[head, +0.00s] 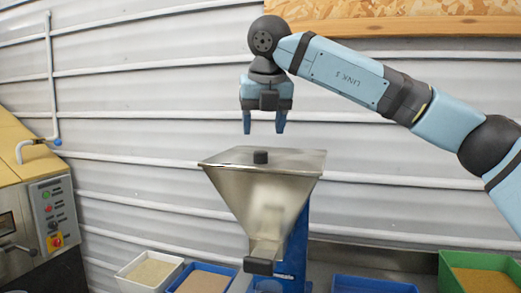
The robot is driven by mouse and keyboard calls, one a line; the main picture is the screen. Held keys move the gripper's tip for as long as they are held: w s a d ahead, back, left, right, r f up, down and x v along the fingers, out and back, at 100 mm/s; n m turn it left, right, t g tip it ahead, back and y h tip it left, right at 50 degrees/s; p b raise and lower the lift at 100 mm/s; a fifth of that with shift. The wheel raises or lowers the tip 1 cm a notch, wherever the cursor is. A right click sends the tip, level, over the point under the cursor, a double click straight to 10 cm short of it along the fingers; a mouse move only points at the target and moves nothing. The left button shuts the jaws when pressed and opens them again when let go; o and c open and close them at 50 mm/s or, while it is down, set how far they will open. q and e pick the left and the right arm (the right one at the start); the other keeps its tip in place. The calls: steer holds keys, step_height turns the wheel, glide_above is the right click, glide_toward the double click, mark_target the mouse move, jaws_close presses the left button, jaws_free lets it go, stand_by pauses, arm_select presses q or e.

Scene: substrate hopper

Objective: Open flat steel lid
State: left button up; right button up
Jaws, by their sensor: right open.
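A steel hopper (262,203) with a tapering body stands on a blue post in the middle of the head view. Its flat steel lid (290,160) lies shut across the top, with a black knob (260,157) standing up from it. My right gripper (264,130) points down above the lid, close over the knob in the picture, with its two blue fingers apart and nothing between them. A gap shows between the fingertips and the knob. A dark block (258,266) is at the hopper's lower outlet. My left gripper is not in view.
A control box (54,215) with buttons is on a machine at the left. Along the bottom are a white tray (128,283), blue trays (370,285) and a green tray (490,259). A corrugated wall is behind; the space around the lid looks clear.

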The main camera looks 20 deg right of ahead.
mark_target(261, 151)
steer(key=x, duration=0.6)
steer(key=shift+w+f, duration=0.15)
steer(key=shift+c, duration=0.2)
jaws_close()
